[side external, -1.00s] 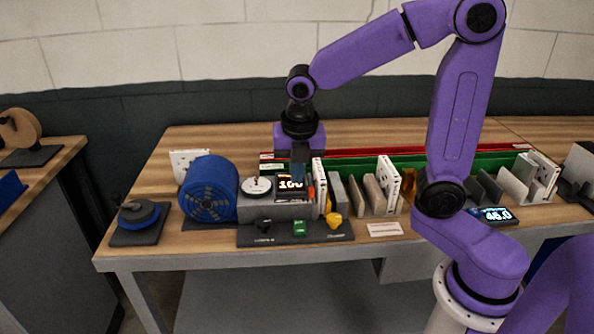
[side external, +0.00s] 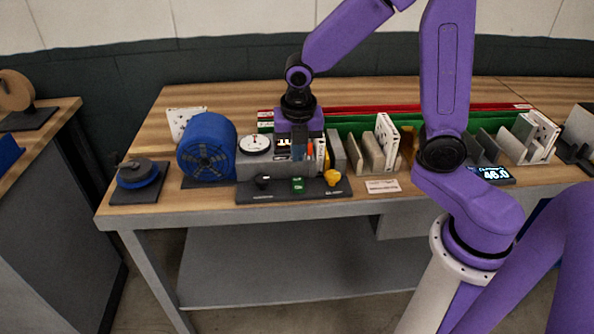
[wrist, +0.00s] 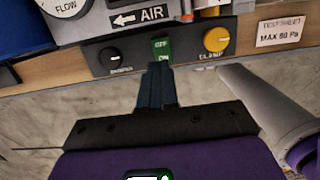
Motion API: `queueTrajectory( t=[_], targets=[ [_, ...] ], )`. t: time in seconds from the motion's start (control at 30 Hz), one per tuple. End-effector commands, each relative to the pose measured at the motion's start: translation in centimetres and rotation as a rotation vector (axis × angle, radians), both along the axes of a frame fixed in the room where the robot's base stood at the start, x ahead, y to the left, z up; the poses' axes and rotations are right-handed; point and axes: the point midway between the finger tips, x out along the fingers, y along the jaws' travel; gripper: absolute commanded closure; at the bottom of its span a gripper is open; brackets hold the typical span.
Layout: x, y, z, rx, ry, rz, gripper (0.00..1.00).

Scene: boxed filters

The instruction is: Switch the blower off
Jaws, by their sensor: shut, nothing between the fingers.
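The blower (side external: 207,147) is a blue round housing at the left of the bench in the side external view. In front of it to the right is a dark control panel (side external: 230,190). Its green rocker switch (side external: 298,185) also shows in the wrist view (wrist: 162,48), with OFF at its far end and ON at its near end. My gripper (wrist: 157,68) is shut and empty, its fingertips pointing at the ON end and overlapping its lower edge. I cannot tell whether they touch it. In the side external view my gripper (side external: 299,152) points down above the panel.
A black knob (wrist: 114,55) is left of the switch and a yellow knob (wrist: 216,39) is close on its right. A flow gauge (side external: 255,144) stands behind the panel. White filters (side external: 385,135) and holders stand to the right. A blue disc (side external: 138,173) sits far left.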

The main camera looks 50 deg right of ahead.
Motion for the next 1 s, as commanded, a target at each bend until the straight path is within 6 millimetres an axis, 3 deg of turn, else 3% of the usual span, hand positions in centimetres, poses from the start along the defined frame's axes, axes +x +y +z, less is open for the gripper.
queueTrajectory(
  t=[0.2, 0.4, 1.0],
  targets=[
    [0.3, -0.5, -3.7, -0.001, 0.006, 0.000, 1.00],
    [0.7, -0.7, -5.9, -0.001, 0.002, 0.000, 1.00],
    [0.9, -0.9, -7.1, 0.001, 0.001, -0.001, 1.00]
  ],
)
